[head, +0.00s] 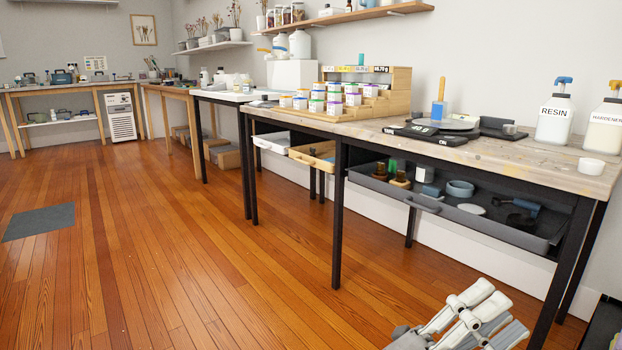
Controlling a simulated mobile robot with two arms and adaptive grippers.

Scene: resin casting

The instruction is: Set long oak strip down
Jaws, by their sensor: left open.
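I cannot make out a long oak strip anywhere in this view. My right gripper is not in view.
Bottles labelled resin (554,116) and hardener (607,125) stand at the bench's right end. A black scale (411,131) and a wooden rack (400,97) with small jars stand further left. A dark open drawer (522,235) juts below.

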